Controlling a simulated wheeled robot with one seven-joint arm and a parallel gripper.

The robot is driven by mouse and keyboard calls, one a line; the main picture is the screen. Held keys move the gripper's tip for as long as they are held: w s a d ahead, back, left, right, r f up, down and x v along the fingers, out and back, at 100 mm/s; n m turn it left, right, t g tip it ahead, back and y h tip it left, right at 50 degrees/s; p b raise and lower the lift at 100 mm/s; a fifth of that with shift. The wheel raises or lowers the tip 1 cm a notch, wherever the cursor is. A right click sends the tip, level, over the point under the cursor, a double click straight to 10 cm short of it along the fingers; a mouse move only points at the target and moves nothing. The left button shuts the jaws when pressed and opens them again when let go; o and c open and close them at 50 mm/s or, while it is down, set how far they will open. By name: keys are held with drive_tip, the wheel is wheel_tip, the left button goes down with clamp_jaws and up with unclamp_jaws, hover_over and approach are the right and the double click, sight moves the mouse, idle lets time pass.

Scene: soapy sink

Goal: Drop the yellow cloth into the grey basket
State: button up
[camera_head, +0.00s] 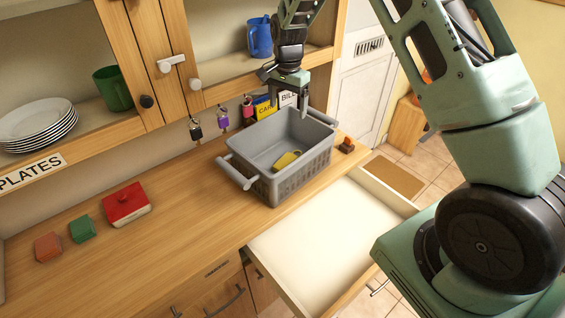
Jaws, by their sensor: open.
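The grey basket (236,165) stands on the wooden counter, near its right end, with one handle toward the left. The yellow cloth (286,160) lies inside it, low down near the front wall. My gripper (289,104) hangs over the back part of the basket, pointing down. Its jaws are open and nothing shows between them. It is apart from the cloth. The basket's front wall may hide part of the cloth.
An open drawer (335,232) juts out below the counter. A red box (126,204), a green block (82,229) and an orange block (48,247) sit at the left. Shelves with plates (38,122) overhang the counter. Keys (195,128) hang behind the basket. The middle counter is clear.

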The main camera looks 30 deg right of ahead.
wheel_tip(320, 180, up, 8)
drive_tip(key=b, duration=0.2)
drive_tip(key=shift+r, duration=0.25)
drive_tip(key=s+a+f+n+y+b, duration=0.1)
drive_tip(key=s+a+f+n+b, duration=0.2)
drive_tip(key=s+a+n+b, duration=1)
drive_tip(key=s+a+f+n+p, duration=0.1)
drive_tip(key=s+a+f+n, duration=0.1)
drive_tip(key=s, duration=0.6)
drive_tip(key=s+a+f+n+p, duration=0.1)
drive_tip(key=s+a+f+n, duration=0.1)
drive_tip(key=s, duration=0.7)
drive_tip(key=s+a+f+n+p, duration=0.1)
drive_tip(key=s+a+f+n, duration=0.1)
drive_tip(key=s, duration=0.6)
drive_tip(key=a+n, duration=0.1)
drive_tip(key=a, duration=0.1)
drive_tip(key=shift+s+a+f+n+p, duration=0.2)
drive_tip(key=shift+a+n+p, duration=0.1)
drive_tip(key=shift+a+p, duration=0.1)
